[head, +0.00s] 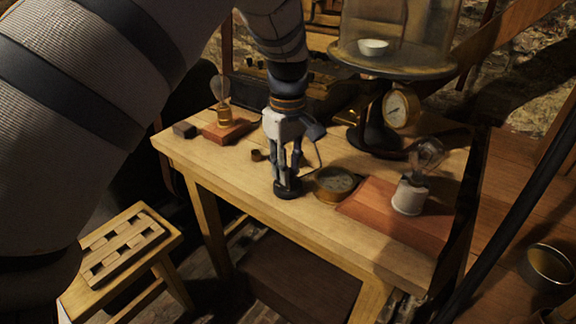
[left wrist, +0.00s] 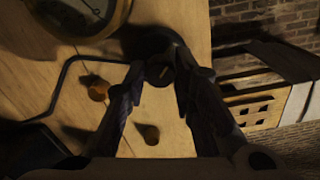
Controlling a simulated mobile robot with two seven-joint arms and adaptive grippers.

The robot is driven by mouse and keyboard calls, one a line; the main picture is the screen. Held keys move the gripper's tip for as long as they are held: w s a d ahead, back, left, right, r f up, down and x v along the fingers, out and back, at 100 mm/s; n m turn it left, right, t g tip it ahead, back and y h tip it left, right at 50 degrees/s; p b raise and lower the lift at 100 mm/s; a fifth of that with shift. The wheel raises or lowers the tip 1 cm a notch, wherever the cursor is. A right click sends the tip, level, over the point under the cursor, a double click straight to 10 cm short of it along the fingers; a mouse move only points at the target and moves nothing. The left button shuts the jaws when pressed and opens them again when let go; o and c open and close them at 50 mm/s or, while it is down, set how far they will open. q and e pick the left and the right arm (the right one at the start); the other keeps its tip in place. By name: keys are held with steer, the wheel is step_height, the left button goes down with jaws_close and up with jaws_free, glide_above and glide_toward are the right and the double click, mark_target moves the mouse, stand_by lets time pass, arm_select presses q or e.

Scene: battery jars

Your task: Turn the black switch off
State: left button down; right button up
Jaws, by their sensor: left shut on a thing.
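The black switch (head: 289,193) is a small, round, dark base on the front edge area of the wooden table, left of a brass-rimmed dial. My left gripper (head: 287,181) points down over it with its fingers closed around its upper part. In the left wrist view, the dark round switch (left wrist: 150,40) shows just beyond the fingertips (left wrist: 166,72), which close on its small top part. The fingers hide most of that part, so I cannot tell which way it is set. My right gripper is not in view.
The brass-rimmed dial (head: 335,181) lies close right of the switch. A bulb in a white socket (head: 409,197) stands on a reddish board (head: 375,207). A glass bell jar on a stand (head: 395,66) is behind. A brass lamp (head: 222,115) stands back left. A stool (head: 122,250) is at lower left.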

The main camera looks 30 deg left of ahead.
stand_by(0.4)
arm_select(q)
steer(key=c, duration=1.3)
jaws_free()
steer(key=shift+c, duration=0.2)
step_height(320, 180, up, 12)
